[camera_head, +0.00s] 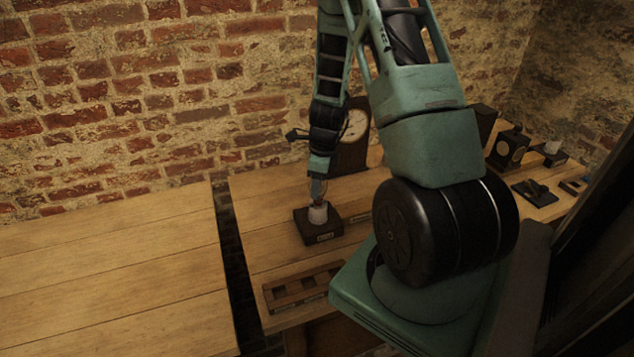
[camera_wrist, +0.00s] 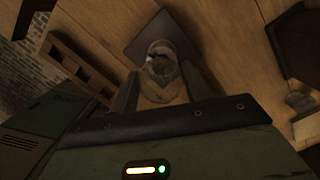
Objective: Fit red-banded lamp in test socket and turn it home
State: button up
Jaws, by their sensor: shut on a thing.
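The test socket is a pale round holder (camera_head: 318,214) on a dark square block (camera_head: 318,234), standing on the table below my arm. My gripper (camera_head: 317,199) points down directly over the holder. In the wrist view my gripper (camera_wrist: 161,80) is shut, its two fingers on either side of a glassy lamp (camera_wrist: 161,67). The dark block (camera_wrist: 140,43) shows behind the lamp. The lamp is in line with the holder, but how deep it sits is hidden. Its red band cannot be made out clearly at this size.
A wooden rack with compartments (camera_head: 303,286) lies at the table's front; it also shows in the wrist view (camera_wrist: 80,62). A dark-cased dial clock (camera_head: 352,132) stands close behind the socket. More dark apparatus (camera_head: 509,149) stands at the right. A gap (camera_head: 232,260) separates the left table, which is bare.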

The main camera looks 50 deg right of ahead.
jog(key=shift+f, duration=0.1)
dwell(0.5)
jog(key=m+p, duration=0.1)
jog(key=m, duration=0.1)
jog(key=shift+m, duration=0.4)
jog(key=m, duration=0.3)
jog(key=shift+m+h+p, duration=0.3)
jog(key=shift+p, duration=0.05)
jog(key=m+p, duration=0.1)
jog(key=m, duration=0.1)
jog(key=shift+m, duration=0.4)
jog(key=m+p, duration=0.1)
jog(key=m, duration=0.2)
jog(key=shift+d+m+h, duration=0.15)
jog(key=shift+m+h, duration=0.15)
jog(key=shift+h, duration=0.1)
